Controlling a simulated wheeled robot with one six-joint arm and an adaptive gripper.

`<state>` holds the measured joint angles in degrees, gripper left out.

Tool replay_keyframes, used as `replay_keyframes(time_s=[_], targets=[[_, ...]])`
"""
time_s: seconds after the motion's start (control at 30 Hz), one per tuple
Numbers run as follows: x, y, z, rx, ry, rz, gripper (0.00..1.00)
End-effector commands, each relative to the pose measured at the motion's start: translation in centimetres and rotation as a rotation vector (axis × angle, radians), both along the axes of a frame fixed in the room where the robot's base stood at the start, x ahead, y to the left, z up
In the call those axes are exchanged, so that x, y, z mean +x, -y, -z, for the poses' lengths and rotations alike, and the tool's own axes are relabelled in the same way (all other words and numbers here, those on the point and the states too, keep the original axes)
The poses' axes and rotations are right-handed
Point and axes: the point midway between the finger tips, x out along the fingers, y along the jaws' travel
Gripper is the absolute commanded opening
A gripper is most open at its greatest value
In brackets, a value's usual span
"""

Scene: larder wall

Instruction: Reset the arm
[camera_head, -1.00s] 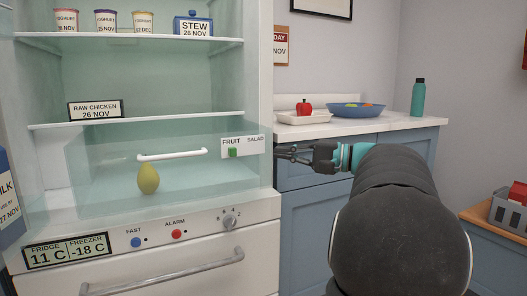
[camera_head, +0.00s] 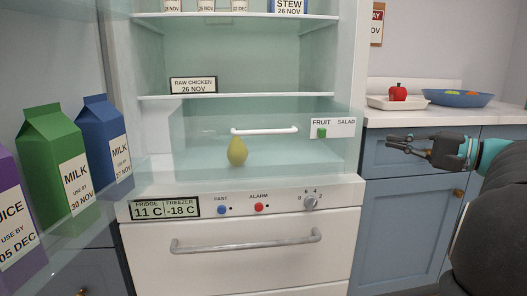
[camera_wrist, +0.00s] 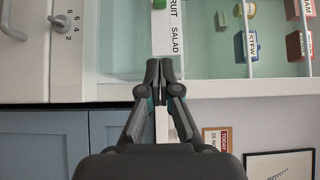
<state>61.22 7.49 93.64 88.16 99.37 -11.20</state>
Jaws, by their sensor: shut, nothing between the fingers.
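My gripper (camera_head: 397,141) is at the right in the head view, in front of the blue cupboard beside the fridge. Its fingers point left. In the wrist view my gripper (camera_wrist: 159,68) has its two fingertips together, with nothing held. Beyond the tips in that view is the fridge drawer label (camera_wrist: 170,30) reading fruit and salad. My arm extends off the right edge of the head view.
The fridge stands open, with a pear (camera_head: 237,151) in its clear drawer (camera_head: 200,130). Cartons, including a green milk carton (camera_head: 58,165), fill the door shelf at left. A red apple (camera_head: 398,93) in a white tray and a blue bowl (camera_head: 453,99) stand on the counter (camera_head: 440,116).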

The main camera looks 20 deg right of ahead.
Motion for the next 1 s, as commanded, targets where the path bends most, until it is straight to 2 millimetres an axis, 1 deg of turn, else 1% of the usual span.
replay_keyframes(time_s=[0.07, 0.17, 0.27, 0.3, 0.33, 0.4, 0.47, 0.5, 0.57, 0.6, 0.7, 0.8, 0.9, 1.0], targets=[[0.2, -0.7, 0.1, -0.006, -0.013, -0.006, 0.00], [0.8, -3.4, 0.8, -0.036, -0.068, -0.031, 0.00], [1.3, -8.4, 2.4, -0.106, -0.172, -0.074, 0.00], [1.3, -10.7, 3.4, -0.146, -0.222, -0.093, 0.00], [1.1, -12.4, 4.2, -0.180, -0.259, -0.107, 0.00], [0.3, -16.1, 6.1, -0.266, -0.339, -0.140, 0.00], [-0.7, -18.9, 7.7, -0.348, -0.398, -0.166, 0.00], [-1.6, -20.6, 8.8, -0.405, -0.432, -0.181, 0.00], [-3.0, -22.7, 10.4, -0.497, -0.475, -0.203, 0.00], [-4.1, -24.0, 11.5, -0.561, -0.498, -0.217, 0.00], [-6.9, -26.4, 13.9, -0.731, -0.537, -0.248, 0.00], [-9.8, -27.9, 16.0, -0.910, -0.545, -0.275, 0.00], [-12.4, -28.6, 17.8, -1.092, -0.521, -0.294, 0.00], [-14.5, -28.7, 19.2, -1.261, -0.470, -0.311, 0.00]])
